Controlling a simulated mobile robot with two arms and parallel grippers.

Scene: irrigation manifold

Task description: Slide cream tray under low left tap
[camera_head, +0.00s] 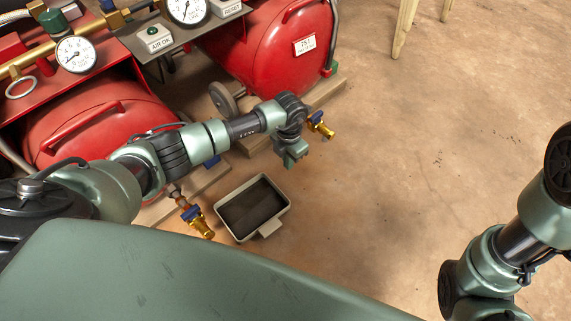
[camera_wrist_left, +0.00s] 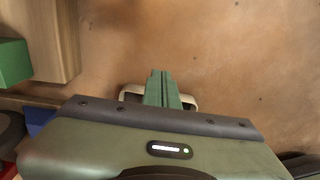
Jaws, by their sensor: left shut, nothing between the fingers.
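The cream tray (camera_head: 284,189) stands on the floor in the head view, its dark inside facing up and a small tab on its near side. The low left tap (camera_head: 194,216), brass with a blue handle, is just left of the tray; the tray looks beside it, not beneath its outlet. My left gripper (camera_head: 291,161) points down, above and right of the tray in the picture, apart from it. In the left wrist view its fingers (camera_wrist_left: 162,90) are shut and empty. Pale curved pieces show on both sides of them; I cannot tell what they are. My right gripper is outside the view.
A second brass tap (camera_head: 320,125) with a blue handle is just beyond my left gripper. Red tanks (camera_head: 268,50) on wooden beams (camera_head: 325,92) stand behind, with gauges above. Pale wooden legs (camera_head: 404,28) are at the top. The floor to the right is clear.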

